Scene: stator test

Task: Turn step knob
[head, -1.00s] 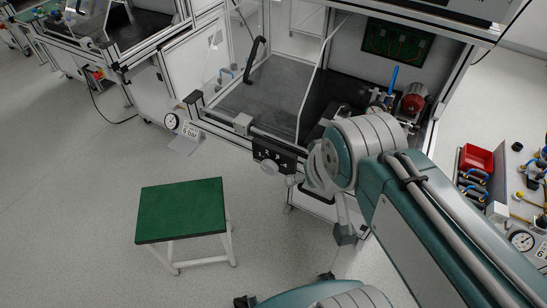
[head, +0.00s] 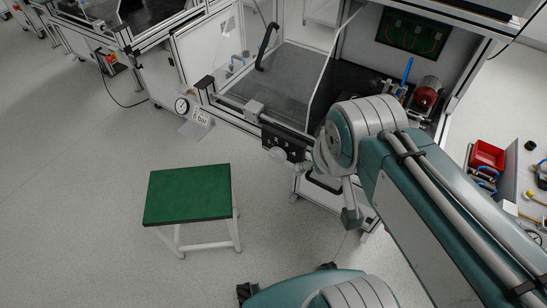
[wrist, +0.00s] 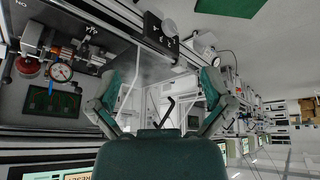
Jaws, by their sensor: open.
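The step knob (head: 278,155) is a pale round knob on a black panel (head: 290,144) with white numbers, at the front edge of the test cabinet. In the wrist view the black panel (wrist: 154,27) with the knob (wrist: 169,28) shows at the top centre, upside down. My gripper (wrist: 162,80) is open and empty, with its green and grey fingers wide apart. The knob lies beyond the fingertips, apart from them. In the head view my arm stands just right of the panel and hides most of my gripper.
A green-topped stool (head: 188,194) stands on the floor at the left. A pressure gauge (head: 182,105) hangs at the cabinet's left corner. A red cylinder (head: 427,93) sits inside the cabinet. A red bin (head: 487,155) lies at the right. Floor left of the stool is clear.

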